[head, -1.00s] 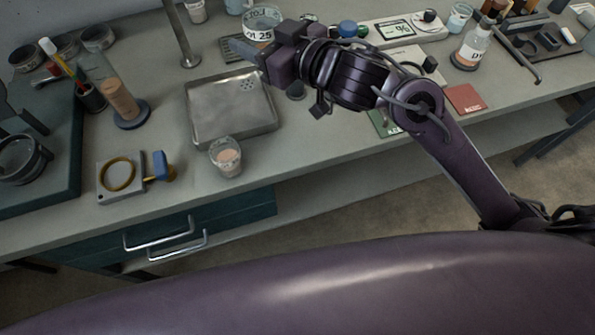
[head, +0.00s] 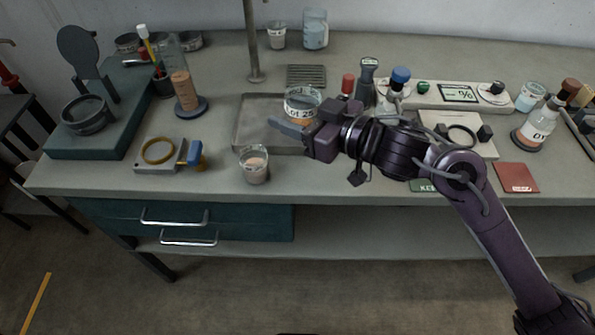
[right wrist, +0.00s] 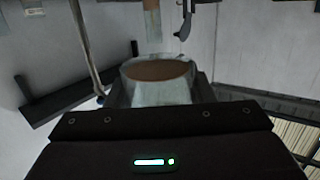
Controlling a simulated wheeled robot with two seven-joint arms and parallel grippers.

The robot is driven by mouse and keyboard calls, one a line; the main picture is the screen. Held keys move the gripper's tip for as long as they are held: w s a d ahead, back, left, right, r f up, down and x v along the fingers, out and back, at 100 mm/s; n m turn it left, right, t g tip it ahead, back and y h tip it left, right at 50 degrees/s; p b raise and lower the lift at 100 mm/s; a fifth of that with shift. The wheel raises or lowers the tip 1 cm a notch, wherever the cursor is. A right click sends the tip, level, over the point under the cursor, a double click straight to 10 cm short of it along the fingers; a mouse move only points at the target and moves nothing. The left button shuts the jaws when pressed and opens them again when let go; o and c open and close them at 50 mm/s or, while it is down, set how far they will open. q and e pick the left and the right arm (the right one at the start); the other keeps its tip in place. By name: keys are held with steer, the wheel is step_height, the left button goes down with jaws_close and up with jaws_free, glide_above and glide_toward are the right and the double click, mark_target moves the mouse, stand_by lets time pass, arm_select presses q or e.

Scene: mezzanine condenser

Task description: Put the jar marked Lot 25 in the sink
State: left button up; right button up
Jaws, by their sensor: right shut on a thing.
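The jar marked Lot 25 (head: 303,101) is clear, with a white label whose "25" is readable, and has orange-brown contents. My right gripper (head: 293,123) is shut on it. The jar appears over the right part of the sink (head: 243,140), a shallow grey metal basin; I cannot tell its exact height above the bottom. In the right wrist view the jar (right wrist: 150,94) stands between the jaws, its open top and brown contents showing. My gripper and forearm hide the sink's right side. My left gripper is not in view.
A glass beaker (head: 254,165) stands just in front of the sink. A metal post (head: 252,45) rises behind it, beside a dark slotted grate (head: 306,75). Bottles (head: 397,88) stand right of the sink. A block with a yellow ring (head: 158,152) lies to the left.

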mark_target(295, 177)
step_height(295, 177, down, 15)
steer(key=shift+f+p, duration=0.15)
steer(key=shift+p, duration=0.15)
steer(key=shift+f, duration=0.2)
steer(key=o, duration=1.2)
